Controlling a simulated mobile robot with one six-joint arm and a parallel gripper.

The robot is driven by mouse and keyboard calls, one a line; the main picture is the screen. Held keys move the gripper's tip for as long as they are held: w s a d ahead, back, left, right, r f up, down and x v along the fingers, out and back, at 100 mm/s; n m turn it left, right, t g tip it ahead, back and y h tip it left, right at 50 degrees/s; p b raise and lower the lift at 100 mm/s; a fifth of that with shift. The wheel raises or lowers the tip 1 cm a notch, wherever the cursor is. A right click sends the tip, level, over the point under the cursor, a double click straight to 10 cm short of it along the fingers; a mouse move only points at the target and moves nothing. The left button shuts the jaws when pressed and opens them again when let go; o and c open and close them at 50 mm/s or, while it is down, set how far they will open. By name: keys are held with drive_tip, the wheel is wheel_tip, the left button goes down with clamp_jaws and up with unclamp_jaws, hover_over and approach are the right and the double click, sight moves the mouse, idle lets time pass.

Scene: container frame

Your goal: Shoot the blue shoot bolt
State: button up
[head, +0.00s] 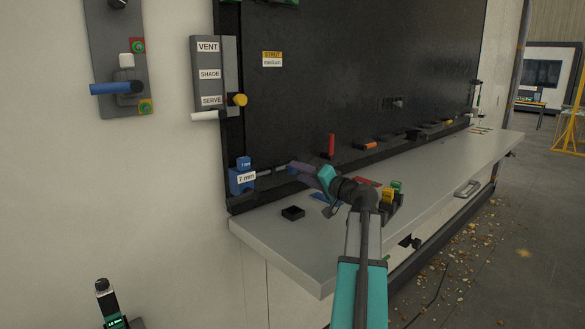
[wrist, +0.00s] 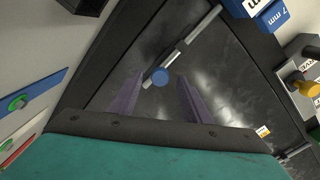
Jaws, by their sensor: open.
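The blue shoot bolt shows in the wrist view as a grey rod with a round blue knob (wrist: 160,77). Its rod runs up and right towards a blue block (wrist: 268,14) marked 7 mm. In the head view this block (head: 242,179) sits at the lower left corner of the dark panel, with the rod (head: 272,173) reaching right from it. My gripper (wrist: 161,75) is open, its two purple fingers on either side of the knob in the picture. I cannot tell how deep the knob lies between them. In the head view my gripper (head: 300,168) is by the rod's right end.
A grey shelf (head: 285,258) runs below the panel, with a small black tray (head: 293,212) on it. A red upright piece (head: 331,144) stands further right along the sill. A switch box (head: 207,75) with a yellow knob (head: 239,100) is above left.

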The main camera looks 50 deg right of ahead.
sight(295, 171)
drive_tip(key=shift+w+d+p, duration=0.15)
drive_tip(key=shift+w+p, duration=0.35)
drive_tip(key=shift+w, duration=1.55)
clamp_jaws()
